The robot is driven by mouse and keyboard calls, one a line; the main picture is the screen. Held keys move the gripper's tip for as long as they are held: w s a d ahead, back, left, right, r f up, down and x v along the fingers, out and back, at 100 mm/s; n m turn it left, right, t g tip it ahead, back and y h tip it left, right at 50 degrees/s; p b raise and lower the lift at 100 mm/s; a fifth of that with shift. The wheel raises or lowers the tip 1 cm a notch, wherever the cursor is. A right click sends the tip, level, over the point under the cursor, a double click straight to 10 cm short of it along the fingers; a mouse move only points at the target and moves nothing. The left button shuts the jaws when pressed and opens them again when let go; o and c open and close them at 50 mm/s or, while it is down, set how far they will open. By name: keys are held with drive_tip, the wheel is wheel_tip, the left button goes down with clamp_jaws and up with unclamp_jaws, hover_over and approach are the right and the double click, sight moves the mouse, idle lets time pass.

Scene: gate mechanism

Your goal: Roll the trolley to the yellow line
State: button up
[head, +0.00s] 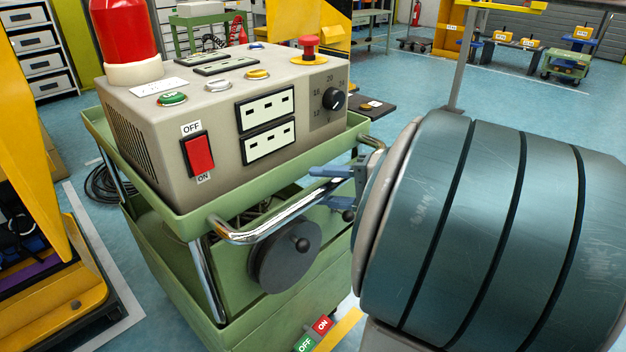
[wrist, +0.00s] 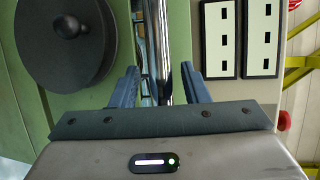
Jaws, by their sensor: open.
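The trolley is a green cart (head: 180,285) carrying a grey control box with a red lamp. Its chrome handle (head: 260,233) runs along the side facing my arm. My gripper (head: 322,186) is open at the right part of this handle, its blue fingers pointing at the trolley. In the wrist view, the handle (wrist: 160,50) runs between the two open fingers (wrist: 160,82), with gaps at both sides. A yellow strip (head: 340,332) shows on the floor at the trolley's lower right; my arm hides part of the floor there.
A round dark disc with a knob (head: 284,257) sits on the trolley's side below the handle. A green and red OFF/ON plate (head: 313,335) is low by the yellow strip. A yellow frame (head: 40,220) stands close at left. Blue floor is open behind the trolley.

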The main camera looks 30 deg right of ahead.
drive_tip(key=p+v, duration=0.3)
drive_tip(key=v, duration=1)
idle(0.4)
